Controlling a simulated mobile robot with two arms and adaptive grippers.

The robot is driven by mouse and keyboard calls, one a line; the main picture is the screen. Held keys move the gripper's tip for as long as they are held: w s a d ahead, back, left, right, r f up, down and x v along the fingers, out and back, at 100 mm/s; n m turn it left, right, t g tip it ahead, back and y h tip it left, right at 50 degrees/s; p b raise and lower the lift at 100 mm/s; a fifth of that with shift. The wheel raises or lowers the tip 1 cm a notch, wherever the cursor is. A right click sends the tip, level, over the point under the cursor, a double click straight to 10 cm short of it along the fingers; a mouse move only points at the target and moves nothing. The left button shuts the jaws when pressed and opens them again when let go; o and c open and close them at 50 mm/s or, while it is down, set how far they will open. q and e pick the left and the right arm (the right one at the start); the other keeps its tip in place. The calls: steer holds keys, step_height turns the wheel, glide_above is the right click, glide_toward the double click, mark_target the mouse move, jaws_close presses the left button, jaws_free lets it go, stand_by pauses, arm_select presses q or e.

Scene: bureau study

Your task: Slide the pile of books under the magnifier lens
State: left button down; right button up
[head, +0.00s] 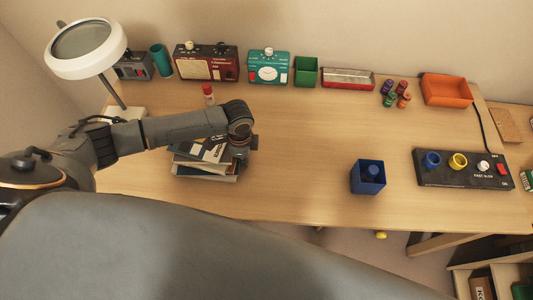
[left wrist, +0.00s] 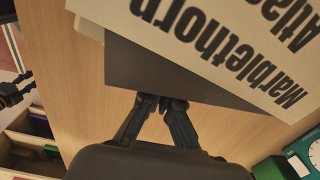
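The pile of books (head: 205,172) lies on the desk left of centre, partly hidden by my left arm. In the left wrist view, its pale top cover (left wrist: 225,40) reads "Marblethorn Atlas", with a dark book (left wrist: 150,70) under it. The magnifier's round lens (head: 85,40) in a white ring stands at the desk's far left, up and left of the pile. My left gripper (head: 240,157) is at the pile's right side; in the left wrist view its fingertips (left wrist: 160,102) are together at the dark book's edge, nothing visible between them. A dark jointed part, apparently my right gripper (left wrist: 14,94), shows at the left edge.
A red-capped bottle (head: 208,95) stands just behind the pile. Radios, a clock and bins line the desk's back. The desk between pile and blue cup is clear.

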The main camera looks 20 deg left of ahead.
mark_target(197, 156)
arm_select(q)
steer(key=s+a+p, duration=0.1)
steer(key=a, duration=0.3)
steer(key=s+a+p, duration=0.1)
steer(key=a, duration=0.4)
steer(key=s+a+p, duration=0.1)
steer(key=s+a, duration=0.1)
steer(key=a, duration=0.3)
steer(key=shift+a, duration=0.15)
